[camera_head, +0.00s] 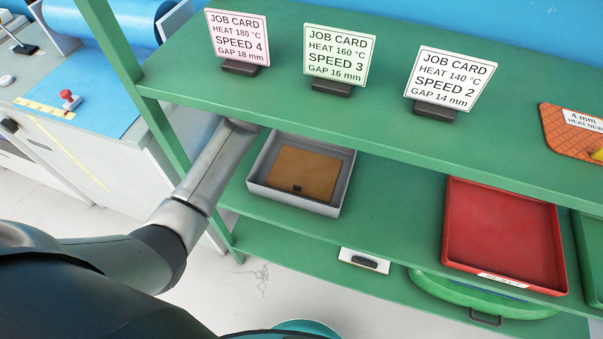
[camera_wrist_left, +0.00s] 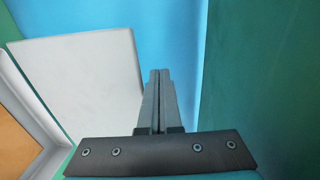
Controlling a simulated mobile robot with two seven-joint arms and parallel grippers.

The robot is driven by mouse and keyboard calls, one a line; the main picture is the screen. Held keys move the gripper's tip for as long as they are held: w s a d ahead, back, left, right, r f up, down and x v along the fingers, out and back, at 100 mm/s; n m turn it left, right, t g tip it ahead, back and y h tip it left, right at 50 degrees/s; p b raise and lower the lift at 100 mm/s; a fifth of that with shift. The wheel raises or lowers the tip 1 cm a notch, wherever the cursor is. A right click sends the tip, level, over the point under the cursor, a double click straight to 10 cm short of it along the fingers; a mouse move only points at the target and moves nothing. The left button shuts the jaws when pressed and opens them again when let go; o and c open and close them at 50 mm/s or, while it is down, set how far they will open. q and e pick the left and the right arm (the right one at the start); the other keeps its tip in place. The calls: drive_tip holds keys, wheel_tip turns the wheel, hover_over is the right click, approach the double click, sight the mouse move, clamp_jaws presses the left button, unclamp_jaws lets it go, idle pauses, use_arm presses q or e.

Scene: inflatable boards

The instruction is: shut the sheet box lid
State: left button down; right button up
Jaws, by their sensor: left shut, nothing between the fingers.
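The sheet box (camera_head: 290,201) is an open grey tray-like box on the green middle shelf in the head view. A brown sheet (camera_head: 310,170) with a small dark mark lies in it. In the wrist view the box's pale wall (camera_wrist_left: 32,108) and brown sheet (camera_wrist_left: 15,115) show at the left edge. A pale flat panel, apparently the raised lid (camera_wrist_left: 85,78), stands beside the box there. My left gripper (camera_wrist_left: 159,76) is shut and empty, to the right of this panel. In the head view the upper shelf hides this gripper and the lid. My right gripper is not in view.
The green upper shelf (camera_head: 300,105) overhangs the box and carries three job cards (camera_head: 338,57). A red tray (camera_head: 503,235) stands to the right on the middle shelf, with bare shelf between. A green post (camera_head: 165,130) stands left of my left arm.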

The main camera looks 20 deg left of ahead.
use_arm(q)
drive_tip(key=shift+f+b, duration=0.4)
drive_tip(key=shift+f, duration=0.1)
idle(0.6)
drive_tip(key=shift+s, duration=0.1)
drive_tip(key=s+p, duration=0.1)
drive_tip(key=s, duration=0.1)
drive_tip(key=s+p, duration=0.1)
drive_tip(key=s, duration=0.1)
drive_tip(key=s+p, duration=0.1)
drive_tip(key=p, duration=0.1)
drive_tip(key=shift+s+a+f, duration=0.1)
drive_tip(key=shift+s+f, duration=0.15)
drive_tip(key=shift+s, duration=0.15)
idle(0.6)
drive_tip(key=shift+s+a+f+p, duration=0.1)
drive_tip(key=shift+s+f, duration=0.25)
drive_tip(key=shift+s, duration=0.5)
drive_tip(key=shift+s+d+f+p, duration=0.1)
drive_tip(key=shift+s+f, duration=0.3)
drive_tip(key=shift+s, duration=0.4)
drive_tip(key=shift+s+a+f+p, duration=0.1)
drive_tip(key=shift+s+f, duration=0.25)
drive_tip(key=shift+s, duration=0.5)
